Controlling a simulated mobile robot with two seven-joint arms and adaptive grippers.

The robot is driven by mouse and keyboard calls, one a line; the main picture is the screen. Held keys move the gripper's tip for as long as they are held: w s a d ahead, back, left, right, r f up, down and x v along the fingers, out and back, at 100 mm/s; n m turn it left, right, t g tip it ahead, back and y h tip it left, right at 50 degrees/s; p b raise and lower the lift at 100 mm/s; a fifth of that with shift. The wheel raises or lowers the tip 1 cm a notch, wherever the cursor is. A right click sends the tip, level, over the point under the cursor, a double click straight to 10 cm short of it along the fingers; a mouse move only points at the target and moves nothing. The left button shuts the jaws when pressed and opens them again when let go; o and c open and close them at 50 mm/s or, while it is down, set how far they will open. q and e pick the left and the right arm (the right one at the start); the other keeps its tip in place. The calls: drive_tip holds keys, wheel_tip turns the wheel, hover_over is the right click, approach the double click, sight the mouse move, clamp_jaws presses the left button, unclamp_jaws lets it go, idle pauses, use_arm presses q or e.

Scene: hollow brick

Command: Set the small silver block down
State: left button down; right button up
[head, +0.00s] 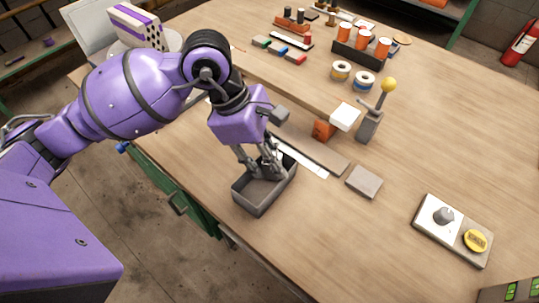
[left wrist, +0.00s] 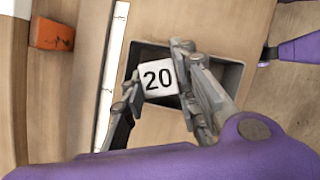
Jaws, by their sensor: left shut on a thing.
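The small silver block (left wrist: 158,78) shows in the left wrist view with a "20" on its face. My left gripper (left wrist: 160,85) is shut on it, one finger on each side. In the head view my left gripper (head: 262,167) points down over an open grey tray (head: 262,200) near the table's front edge. The same tray (left wrist: 228,75) lies behind the block in the left wrist view. The fingers hide the block in the head view, and I cannot tell whether it touches the tray's floor. My right gripper is not in view.
A white strip (head: 303,160) and a flat grey plate (head: 364,182) lie beside the tray. An orange block (head: 323,129) and a yellow-knobbed lever (head: 370,123) stand behind. A control panel (head: 452,231) is at right. The table between plate and panel is clear.

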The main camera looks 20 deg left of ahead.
use_arm(q)
drive_tip(key=c, duration=1.4)
unclamp_jaws()
drive_tip(key=shift+f, duration=0.1)
drive_tip(key=v, duration=0.8)
drive_tip(key=p+v, duration=0.1)
drive_tip(key=v, duration=0.4)
drive_tip(key=shift+d+r, duration=0.2)
drive_tip(key=shift+d, duration=0.05)
